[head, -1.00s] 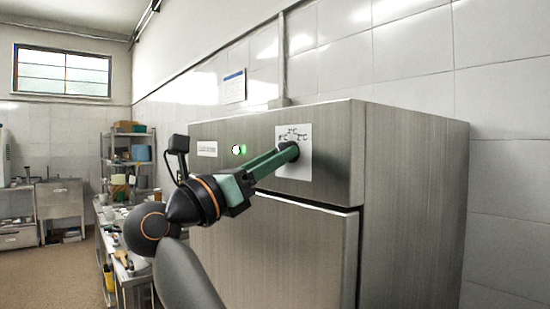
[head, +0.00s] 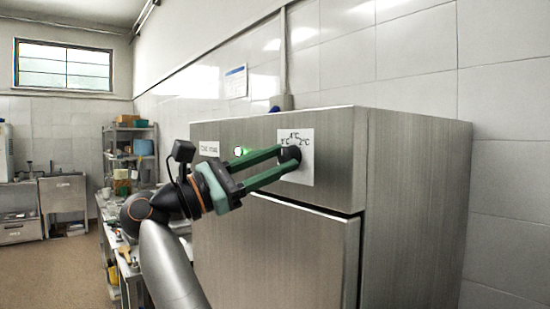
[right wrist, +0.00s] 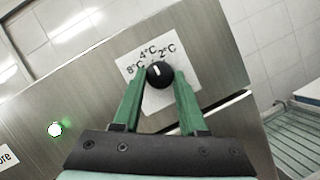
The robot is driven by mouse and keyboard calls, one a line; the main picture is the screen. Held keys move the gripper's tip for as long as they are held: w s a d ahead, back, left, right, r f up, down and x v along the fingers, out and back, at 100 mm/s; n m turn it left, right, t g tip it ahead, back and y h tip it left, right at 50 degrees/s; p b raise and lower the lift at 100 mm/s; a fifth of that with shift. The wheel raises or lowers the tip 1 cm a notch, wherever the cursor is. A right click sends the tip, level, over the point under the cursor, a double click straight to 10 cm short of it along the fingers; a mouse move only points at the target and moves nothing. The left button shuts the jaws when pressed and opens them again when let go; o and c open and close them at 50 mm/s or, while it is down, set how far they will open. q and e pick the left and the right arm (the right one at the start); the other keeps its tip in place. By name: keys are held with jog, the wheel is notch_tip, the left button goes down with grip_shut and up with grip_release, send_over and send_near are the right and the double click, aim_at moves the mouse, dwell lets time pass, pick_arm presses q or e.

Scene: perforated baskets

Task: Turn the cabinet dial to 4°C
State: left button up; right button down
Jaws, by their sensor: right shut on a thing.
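The black round dial (head: 291,152) is on a white label (head: 306,172) on the upper front of the steel cabinet (head: 270,235). In the right wrist view the dial (right wrist: 159,75) has a short white mark pointing roughly up, and the label (right wrist: 190,88) reads 8°C, 4°C and 2°C around its upper side. I cannot tell exactly which number the mark meets. My right gripper (head: 288,158) has its green fingers on either side of the dial, shut on it. My left gripper is out of view.
A lit green indicator (head: 242,151) and a small text label (head: 208,148) are left of the dial. A cluttered bench (head: 125,270) and shelf rack (head: 130,150) stand to the left. A tiled wall rises behind the cabinet.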

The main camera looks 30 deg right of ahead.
dwell(0.3)
jog(key=shift+c, duration=2.2)
grip_release()
jog(key=v, duration=1.2)
jog(key=shift+a+m+b, duration=0.3)
